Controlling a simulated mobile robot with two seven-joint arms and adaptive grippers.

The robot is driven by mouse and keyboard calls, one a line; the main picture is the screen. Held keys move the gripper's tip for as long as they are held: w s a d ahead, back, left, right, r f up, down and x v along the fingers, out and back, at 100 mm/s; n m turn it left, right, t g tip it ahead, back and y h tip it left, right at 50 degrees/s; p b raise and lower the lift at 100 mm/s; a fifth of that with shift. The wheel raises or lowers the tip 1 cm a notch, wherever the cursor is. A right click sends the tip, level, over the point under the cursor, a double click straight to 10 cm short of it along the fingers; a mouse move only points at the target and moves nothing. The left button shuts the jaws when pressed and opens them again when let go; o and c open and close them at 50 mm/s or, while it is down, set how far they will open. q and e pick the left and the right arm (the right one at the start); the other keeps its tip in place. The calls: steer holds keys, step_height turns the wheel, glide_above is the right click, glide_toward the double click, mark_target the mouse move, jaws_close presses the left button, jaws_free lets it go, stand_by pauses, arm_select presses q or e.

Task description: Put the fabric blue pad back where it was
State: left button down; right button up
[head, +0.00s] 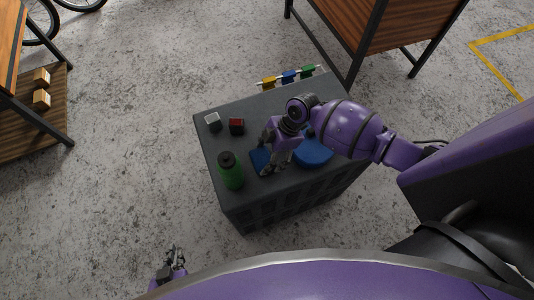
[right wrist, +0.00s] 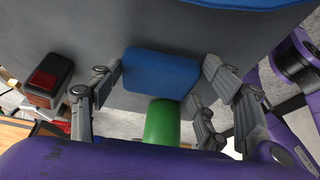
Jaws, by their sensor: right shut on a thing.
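The fabric blue pad (head: 259,160) is at the front of the dark grey cabinet top, just right of the green bottle. My right gripper (head: 275,168) is over it and partly hides it. In the right wrist view the pad (right wrist: 162,72) sits between the two fingers, and the gripper is shut on it. Whether the pad touches the top is hard to tell. My left gripper (head: 173,255) is low in the head view, away from the cabinet; its fingers are too small to judge.
The grey cabinet (head: 222,111) holds a green bottle (head: 231,171), a red-and-black block (head: 236,126), a grey-and-black block (head: 213,121) and a round blue thing (head: 315,152). A rail with coloured clips (head: 289,77) is at its back edge. A wooden table (head: 385,22) stands behind.

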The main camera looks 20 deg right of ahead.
steer(key=shift+f, duration=0.1)
steer(key=o, duration=1.1)
steer(key=shift+r, duration=0.2)
steer(key=v, duration=1.2)
steer(key=shift+f, duration=0.1)
